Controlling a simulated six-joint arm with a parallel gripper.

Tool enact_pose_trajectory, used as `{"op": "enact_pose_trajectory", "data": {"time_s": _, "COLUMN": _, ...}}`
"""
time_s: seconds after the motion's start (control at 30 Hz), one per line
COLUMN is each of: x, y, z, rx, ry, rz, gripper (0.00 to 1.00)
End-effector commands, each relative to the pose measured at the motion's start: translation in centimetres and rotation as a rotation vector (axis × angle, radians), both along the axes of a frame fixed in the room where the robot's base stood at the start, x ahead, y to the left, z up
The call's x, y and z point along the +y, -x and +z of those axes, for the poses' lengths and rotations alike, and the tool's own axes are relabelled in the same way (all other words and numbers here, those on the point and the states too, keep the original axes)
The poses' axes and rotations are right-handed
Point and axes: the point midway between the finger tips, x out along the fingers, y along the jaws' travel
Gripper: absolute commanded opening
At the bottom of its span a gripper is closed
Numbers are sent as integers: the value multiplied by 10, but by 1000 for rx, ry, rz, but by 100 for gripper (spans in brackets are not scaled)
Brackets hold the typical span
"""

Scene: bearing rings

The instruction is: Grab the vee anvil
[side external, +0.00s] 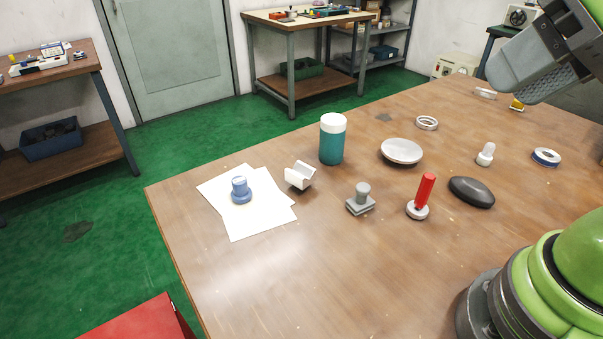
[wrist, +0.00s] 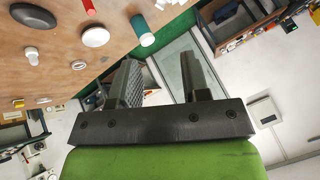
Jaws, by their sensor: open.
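The vee anvil (side external: 299,176) appears to be the small silver-white block with a V-shaped notch, lying tilted on the wooden table, just right of the white paper sheets. My gripper (side external: 520,72) is high at the upper right in the side view, far from the block and above the table. In the wrist view my gripper (wrist: 161,78) has its two fingers apart with nothing between them. A small pale piece at the top edge of the wrist view, beside the teal jar, may be the anvil; it is too small to tell.
A teal jar (side external: 332,140) stands close behind the anvil. A blue knobbed piece (side external: 240,190) sits on the paper (side external: 262,222). A grey knobbed block (side external: 361,200), a red-handled tool (side external: 425,192), a white dish (side external: 401,151) and a dark oval (side external: 471,191) stand to the right. The front table is clear.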

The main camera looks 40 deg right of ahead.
Motion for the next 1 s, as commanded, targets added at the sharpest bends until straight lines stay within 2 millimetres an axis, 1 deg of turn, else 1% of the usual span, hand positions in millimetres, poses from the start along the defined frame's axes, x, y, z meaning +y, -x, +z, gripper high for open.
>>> {"op": "enact_pose_trajectory", "data": {"time_s": 0.2, "x": 0, "y": 0, "z": 0, "rx": 0, "ry": 0, "rz": 0, "gripper": 43}}
{"op": "enact_pose_trajectory", "data": {"time_s": 0.27, "x": 0, "y": 0, "z": 0, "rx": 0, "ry": 0, "rz": 0, "gripper": 56}}
{"op": "enact_pose_trajectory", "data": {"time_s": 0.3, "x": 0, "y": 0, "z": 0, "rx": 0, "ry": 0, "rz": 0, "gripper": 66}}
{"op": "enact_pose_trajectory", "data": {"time_s": 0.33, "x": 0, "y": 0, "z": 0, "rx": 0, "ry": 0, "rz": 0, "gripper": 72}}
{"op": "enact_pose_trajectory", "data": {"time_s": 0.37, "x": 0, "y": 0, "z": 0, "rx": 0, "ry": 0, "rz": 0, "gripper": 77}}
{"op": "enact_pose_trajectory", "data": {"time_s": 0.67, "x": 0, "y": -3, "z": 1, "rx": 2, "ry": 2, "rz": 4, "gripper": 77}}
{"op": "enact_pose_trajectory", "data": {"time_s": 0.77, "x": 0, "y": -15, "z": 3, "rx": 13, "ry": 19, "rz": 21, "gripper": 77}}
{"op": "enact_pose_trajectory", "data": {"time_s": 0.83, "x": 0, "y": -32, "z": 4, "rx": 25, "ry": 40, "rz": 44, "gripper": 77}}
{"op": "enact_pose_trajectory", "data": {"time_s": 0.87, "x": 0, "y": -41, "z": 4, "rx": 32, "ry": 51, "rz": 57, "gripper": 77}}
{"op": "enact_pose_trajectory", "data": {"time_s": 0.97, "x": 1, "y": -76, "z": 0, "rx": 53, "ry": 93, "rz": 106, "gripper": 77}}
{"op": "enact_pose_trajectory", "data": {"time_s": 1.0, "x": 1, "y": -91, "z": -3, "rx": 58, "ry": 111, "rz": 127, "gripper": 77}}
